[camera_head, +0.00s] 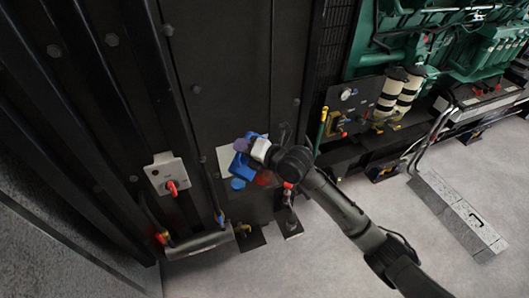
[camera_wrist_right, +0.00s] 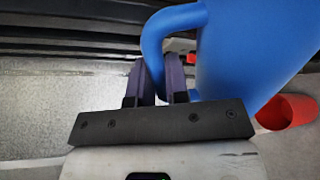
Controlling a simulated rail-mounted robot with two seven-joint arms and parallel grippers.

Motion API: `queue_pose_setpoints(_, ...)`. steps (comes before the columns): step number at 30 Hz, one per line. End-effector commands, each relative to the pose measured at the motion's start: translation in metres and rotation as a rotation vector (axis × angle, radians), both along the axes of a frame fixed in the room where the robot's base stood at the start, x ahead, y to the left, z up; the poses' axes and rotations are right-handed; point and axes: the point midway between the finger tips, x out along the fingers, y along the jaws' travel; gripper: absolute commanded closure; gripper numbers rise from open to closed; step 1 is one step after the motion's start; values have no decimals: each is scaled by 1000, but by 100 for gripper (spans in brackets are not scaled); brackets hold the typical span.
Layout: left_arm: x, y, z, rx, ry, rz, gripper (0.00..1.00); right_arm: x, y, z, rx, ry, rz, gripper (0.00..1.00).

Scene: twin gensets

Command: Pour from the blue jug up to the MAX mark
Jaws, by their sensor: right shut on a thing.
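The blue jug (camera_head: 242,168) is held up by my right gripper (camera_head: 258,150) in front of a dark cabinet panel in the head view. In the right wrist view the jug (camera_wrist_right: 255,45) fills the upper right, and the fingers of the gripper (camera_wrist_right: 162,80) are closed around its blue handle (camera_wrist_right: 155,40). A red cylindrical part (camera_wrist_right: 287,110) shows beside the jug's lower right. I cannot make out a MAX mark or any liquid level. My left gripper is not in view.
Green engine machinery (camera_head: 470,45) stands at upper right. Pale floor (camera_head: 330,255) is open at the lower middle.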

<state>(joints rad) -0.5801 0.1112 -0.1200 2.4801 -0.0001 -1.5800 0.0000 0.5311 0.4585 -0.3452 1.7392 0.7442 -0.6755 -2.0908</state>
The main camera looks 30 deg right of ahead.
Motion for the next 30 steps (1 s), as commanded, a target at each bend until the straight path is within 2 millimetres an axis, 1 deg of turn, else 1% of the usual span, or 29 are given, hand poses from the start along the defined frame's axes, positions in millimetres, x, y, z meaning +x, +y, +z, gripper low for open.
queue_pose_setpoints(18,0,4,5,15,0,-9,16,2,-3,5,29,17,-1,100)
queue_pose_setpoints(30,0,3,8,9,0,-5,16,2,-3,7,44,27,-1,100)
